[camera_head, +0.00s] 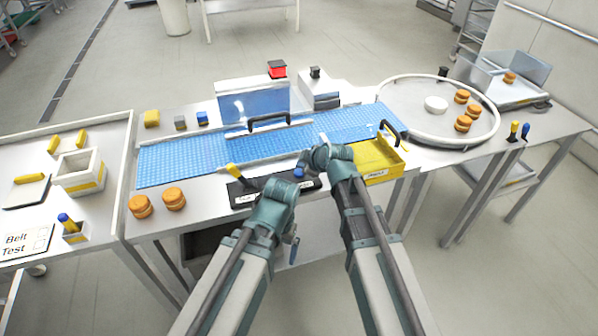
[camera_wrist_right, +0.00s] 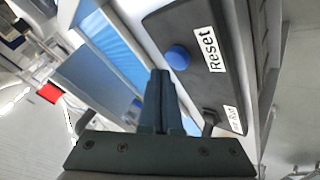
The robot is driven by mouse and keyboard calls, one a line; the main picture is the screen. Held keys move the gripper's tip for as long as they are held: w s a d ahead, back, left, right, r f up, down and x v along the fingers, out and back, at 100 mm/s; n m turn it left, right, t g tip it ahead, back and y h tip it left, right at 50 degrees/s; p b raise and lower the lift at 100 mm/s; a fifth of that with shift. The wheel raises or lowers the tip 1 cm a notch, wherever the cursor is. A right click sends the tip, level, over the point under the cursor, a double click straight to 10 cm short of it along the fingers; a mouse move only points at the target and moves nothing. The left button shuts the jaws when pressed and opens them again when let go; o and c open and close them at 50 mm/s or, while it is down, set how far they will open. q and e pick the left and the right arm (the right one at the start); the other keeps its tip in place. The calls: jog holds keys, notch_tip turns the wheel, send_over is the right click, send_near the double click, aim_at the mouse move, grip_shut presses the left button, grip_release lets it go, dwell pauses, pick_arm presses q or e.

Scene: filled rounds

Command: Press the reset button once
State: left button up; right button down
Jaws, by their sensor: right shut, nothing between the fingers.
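The blue reset button (camera_head: 298,172) sits on a black control panel (camera_head: 247,197) at the table's front edge. In the right wrist view the button (camera_wrist_right: 178,57) is a round blue knob beside a white "Reset" label (camera_wrist_right: 211,49). My right gripper (camera_head: 304,164) is shut and empty, close to the button. In the wrist view its fingertips (camera_wrist_right: 161,76) appear just below and left of the button, with a gap showing; I cannot tell their height above the panel. My left arm is folded in front of the table, and its fingers cannot be made out.
A yellow-handled lever (camera_head: 235,171) stands at the panel's left end. Behind is a blue belt (camera_head: 190,158) with a clear blue guard (camera_head: 255,104). A yellow bin (camera_head: 378,160) stands close to the right. Brown rounds (camera_head: 174,198) lie at the left, and a round turntable (camera_head: 405,97) is at the right.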

aim_at(302, 174)
dwell(0.7)
jog(key=shift+f+b, duration=0.4)
jog(key=shift+b, duration=0.05)
jog(key=shift+f+b, duration=0.5)
dwell(0.6)
jog(key=shift+r, duration=0.1)
jog(key=shift+r+p, duration=0.85)
jog(key=shift+p, duration=0.1)
notch_tip(302, 174, up, 5)
jog(key=p, duration=0.5)
